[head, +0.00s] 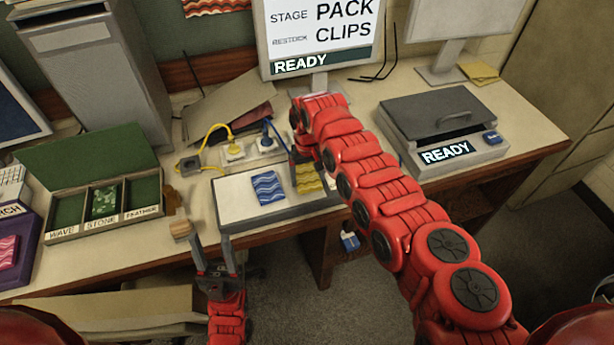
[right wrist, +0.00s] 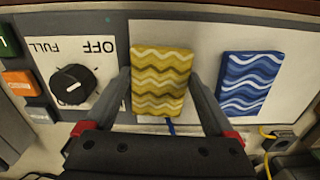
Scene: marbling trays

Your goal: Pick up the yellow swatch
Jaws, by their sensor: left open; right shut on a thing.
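The yellow swatch (head: 309,181), with wavy stripes, is on or just over the right part of a white tray (head: 236,199); I cannot tell if it is lifted. In the right wrist view the yellow swatch (right wrist: 161,75) sits between the fingers of my right gripper (right wrist: 161,88), which is shut on its side edges. In the head view my right gripper (head: 302,158) is partly hidden by its own arm. A blue wavy swatch (head: 267,187) lies to its left on the tray. My left gripper (head: 214,258) is open and empty before the tray's front left corner.
A compartment box (head: 108,220) labelled WAVE, STONE and FEATHER stands left; its middle compartment holds a green patterned swatch (head: 104,202). A grey READY machine (head: 440,125) stands right. A dial (right wrist: 74,87) marked FULL and OFF is beside the tray. Yellow and blue cables lie behind it.

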